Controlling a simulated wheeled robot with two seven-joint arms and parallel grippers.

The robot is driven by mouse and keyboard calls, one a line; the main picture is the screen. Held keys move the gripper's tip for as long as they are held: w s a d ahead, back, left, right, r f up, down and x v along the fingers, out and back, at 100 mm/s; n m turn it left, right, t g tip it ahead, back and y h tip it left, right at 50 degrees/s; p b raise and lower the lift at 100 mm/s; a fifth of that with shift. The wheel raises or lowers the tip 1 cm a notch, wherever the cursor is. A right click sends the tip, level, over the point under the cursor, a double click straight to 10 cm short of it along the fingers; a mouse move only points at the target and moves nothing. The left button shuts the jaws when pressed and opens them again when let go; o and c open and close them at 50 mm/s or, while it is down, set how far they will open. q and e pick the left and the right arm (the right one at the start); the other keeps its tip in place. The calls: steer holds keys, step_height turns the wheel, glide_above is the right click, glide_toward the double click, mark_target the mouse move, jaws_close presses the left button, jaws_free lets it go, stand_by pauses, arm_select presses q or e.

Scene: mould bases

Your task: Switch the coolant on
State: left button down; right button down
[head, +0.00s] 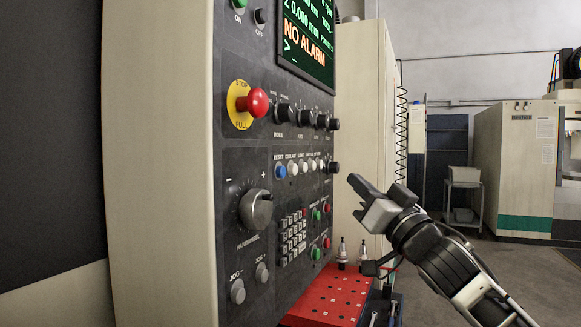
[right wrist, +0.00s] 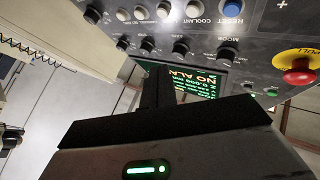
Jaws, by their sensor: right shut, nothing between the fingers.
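The coolant button (head: 293,169) is a white round button on the machine's control panel (head: 262,140), beside the blue reset button (head: 281,171). In the right wrist view the white coolant button (right wrist: 194,9) shows near the top edge, by the COOLANT label and the blue reset button (right wrist: 229,27). My right gripper (head: 356,182) is shut and empty, to the right of the panel and apart from it, its fingers pointing up and left. Its dark fingers (right wrist: 158,86) also show in the right wrist view. My left gripper is in neither view.
A red emergency stop (head: 257,102) on a yellow plate and several black knobs (head: 285,113) stick out above the button row. A handwheel (head: 257,208) is below. The screen (head: 309,35) reads NO ALARM. A red perforated tray (head: 325,290) holding tools lies below the gripper.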

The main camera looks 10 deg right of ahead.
mark_target(293, 169)
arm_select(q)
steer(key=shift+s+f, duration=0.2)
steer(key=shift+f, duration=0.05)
arm_select(e)
steer(key=shift+d+r, duration=0.15)
steer(key=shift+r, duration=0.6)
steer(key=shift+w, duration=0.1)
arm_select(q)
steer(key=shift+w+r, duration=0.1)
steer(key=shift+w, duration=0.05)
arm_select(e)
steer(key=w+a, duration=0.5)
steer(key=a, duration=0.2)
steer(key=shift+a, duration=0.15)
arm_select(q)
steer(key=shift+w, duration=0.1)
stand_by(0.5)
arm_select(e)
steer(key=shift+a, duration=0.1)
stand_by(0.7)
